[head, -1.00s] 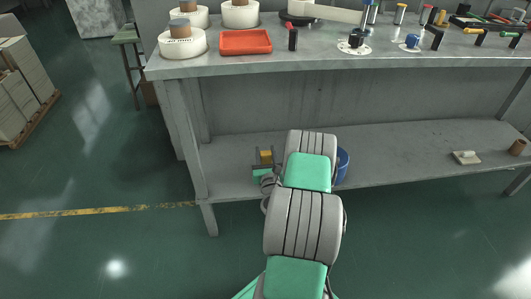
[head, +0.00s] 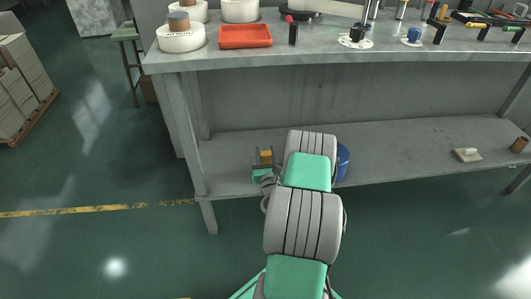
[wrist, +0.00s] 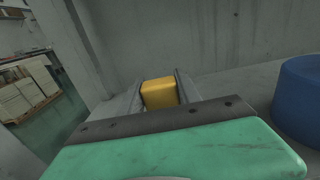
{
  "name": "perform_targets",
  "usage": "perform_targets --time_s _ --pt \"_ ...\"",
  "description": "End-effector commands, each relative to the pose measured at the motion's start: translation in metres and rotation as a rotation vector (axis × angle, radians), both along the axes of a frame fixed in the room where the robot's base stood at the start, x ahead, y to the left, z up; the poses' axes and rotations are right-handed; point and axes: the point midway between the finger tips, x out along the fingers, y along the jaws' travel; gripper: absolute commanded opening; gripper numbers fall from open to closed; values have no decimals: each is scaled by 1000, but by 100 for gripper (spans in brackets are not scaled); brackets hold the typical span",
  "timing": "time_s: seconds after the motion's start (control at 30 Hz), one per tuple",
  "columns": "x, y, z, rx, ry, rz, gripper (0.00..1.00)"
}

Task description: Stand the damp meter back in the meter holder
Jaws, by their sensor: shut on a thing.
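A yellow block (wrist: 158,93), which looks like the damp meter, sits between the two dark fingers of my gripper (wrist: 160,88). In the head view the yellow block (head: 265,154) and my gripper (head: 263,162) show small, in front of the workbench and over its lower shelf. My gripper is shut on it. The lower part of the block is hidden behind the gripper's body in the wrist view. I cannot tell which thing on the bench is the meter holder.
A blue round container (head: 343,160) stands on the lower shelf (head: 400,150), right of my gripper and partly behind my arm. A float-like tool (head: 467,155) lies farther right. The bench top holds a red tray (head: 245,37) and white round moulds (head: 181,38). The bench leg (head: 180,130) is at left.

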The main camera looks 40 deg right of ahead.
Motion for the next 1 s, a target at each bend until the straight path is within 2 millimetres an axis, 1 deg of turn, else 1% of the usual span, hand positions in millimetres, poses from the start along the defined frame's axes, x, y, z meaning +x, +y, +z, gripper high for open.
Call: perform_targets --time_s 0.53,0.83,0.87,1.0 --pt "0 0 -10 -1 -1 0 0" --pt "0 0 -9 0 0 0 0" --pt "0 0 -9 0 0 0 42" --pt "0 0 -9 0 0 0 54"
